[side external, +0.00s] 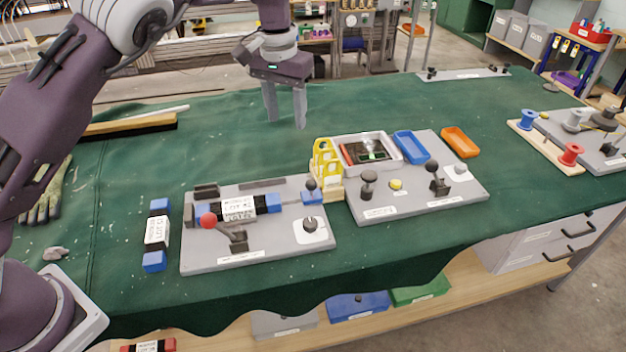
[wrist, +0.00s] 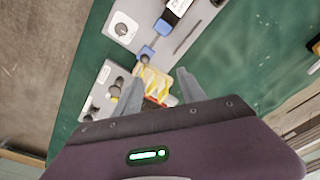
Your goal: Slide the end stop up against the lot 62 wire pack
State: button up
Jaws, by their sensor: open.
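The lot 62 wire pack (side external: 239,209), a white-labelled body with blue ends, lies on the grey fixture plate (side external: 275,256). It also shows in the wrist view (wrist: 178,7). The end stop (side external: 313,197), a blue block with a dark round knob, sits to its right on the same plate. A gap shows between the stop and the pack's blue end. The stop shows in the wrist view too (wrist: 147,52). My gripper (side external: 286,122) is open and empty, fingers pointing down, above the cloth behind the fixture. In the wrist view its fingers (wrist: 158,84) are spread.
A red-knobbed lever (side external: 208,220) stands at the pack's front left. A yellow rack (side external: 326,160) stands close behind the stop. A second plate (side external: 415,205) with knobs and trays is to the right. Another blue-ended pack (side external: 157,232) lies left.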

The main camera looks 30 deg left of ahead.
aim_at(312, 180)
jog(key=d+f+m, duration=0.1)
jog(key=d+f, duration=0.1)
jog(key=f, duration=0.1)
jog(key=w+d+f+m+y, duration=0.1)
jog(key=f, duration=0.3)
jog(key=w+d+f+m+y, duration=0.1)
jog(key=d+f, duration=0.1)
jog(key=f, duration=0.1)
jog(key=shift+w+d+f+g, duration=0.2)
jog(key=shift+d+f+g, duration=0.15)
jog(key=shift+f+g, duration=0.05)
jog(key=f, duration=0.5)
jog(key=a+f, duration=0.1)
jog(key=f, duration=0.1)
jog(key=shift+w+f, duration=0.15)
jog(key=shift+f, duration=0.1)
jog(key=shift+c, duration=0.2)
grip_shut()
jog(key=shift+a+r, duration=0.1)
